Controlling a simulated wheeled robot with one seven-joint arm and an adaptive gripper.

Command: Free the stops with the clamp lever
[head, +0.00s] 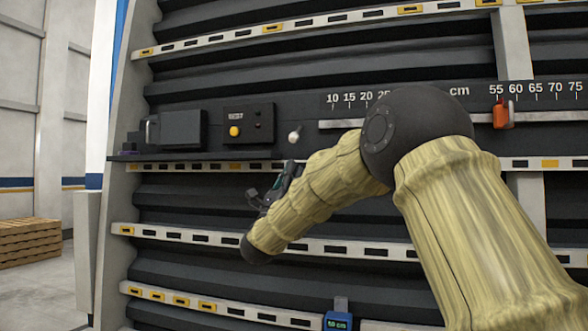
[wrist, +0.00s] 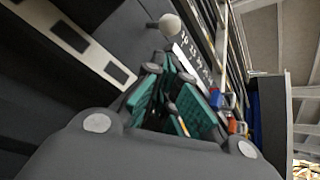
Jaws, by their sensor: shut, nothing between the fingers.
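The clamp lever (head: 294,137) shows as a pale round knob on the dark panel, left of the scale. It also shows in the wrist view (wrist: 170,25), just beyond my fingers. My gripper (head: 276,188) is below and slightly left of the knob in the head view. Its teal-padded fingers (wrist: 172,78) are shut and empty, apart from the knob. An orange-red stop (head: 502,113) sits on the rail near the 55 mark. The wrist view shows a blue stop (wrist: 216,98) and the orange stop (wrist: 236,125). My arm hides the middle of the scale and the blue stop in the head view.
A control box with a yellow button (head: 248,124) and a dark box (head: 182,130) are left of the knob. Slotted pale strips (head: 200,238) cross the dark wall. A small blue display (head: 338,320) is at the bottom. Wooden pallets (head: 28,244) stand far left.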

